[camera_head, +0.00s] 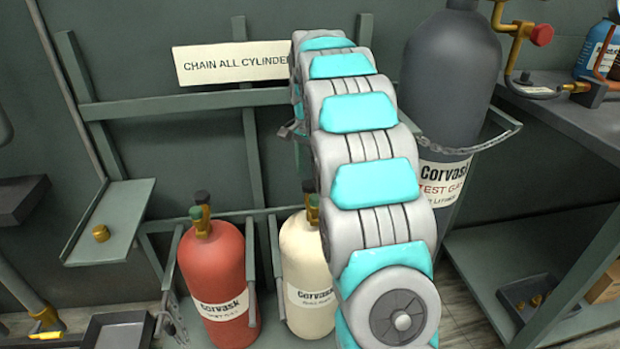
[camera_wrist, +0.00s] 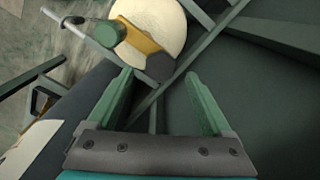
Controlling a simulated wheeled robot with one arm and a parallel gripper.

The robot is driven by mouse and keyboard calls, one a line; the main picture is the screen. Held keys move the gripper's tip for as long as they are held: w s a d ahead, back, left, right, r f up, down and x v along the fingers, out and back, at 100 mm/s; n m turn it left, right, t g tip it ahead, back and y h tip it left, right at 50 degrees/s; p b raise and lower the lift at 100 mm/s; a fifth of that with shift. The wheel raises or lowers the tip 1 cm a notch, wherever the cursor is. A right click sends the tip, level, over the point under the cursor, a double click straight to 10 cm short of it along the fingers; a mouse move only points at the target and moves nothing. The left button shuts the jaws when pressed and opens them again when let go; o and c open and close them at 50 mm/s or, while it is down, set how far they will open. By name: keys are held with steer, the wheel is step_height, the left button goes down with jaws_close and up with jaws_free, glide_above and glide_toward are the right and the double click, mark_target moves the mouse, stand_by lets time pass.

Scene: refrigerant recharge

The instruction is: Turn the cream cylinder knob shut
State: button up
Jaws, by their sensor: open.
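The cream cylinder (camera_head: 303,265) stands upright in the rack, its right side hidden behind my arm. Its brass valve (camera_wrist: 139,40) shows from above in the wrist view. A green round knob-like part (camera_wrist: 104,34) is on the valve's left end, and a dark faceted knob (camera_wrist: 160,67) is on its lower right end. I cannot tell for sure which one turns the valve. My gripper (camera_wrist: 159,76) is open and empty, with the dark knob near the gap between its fingertips. I cannot tell if they touch it.
A red cylinder (camera_head: 212,275) stands just left of the cream one. A large dark grey cylinder (camera_head: 450,75) stands at the right behind a chain (camera_head: 480,147). Rack bars (camera_wrist: 205,50) run close to the gripper.

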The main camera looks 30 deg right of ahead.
mark_target(310, 183)
step_height(310, 183, up, 5)
steer(key=shift+r, duration=0.15)
stand_by(0.4)
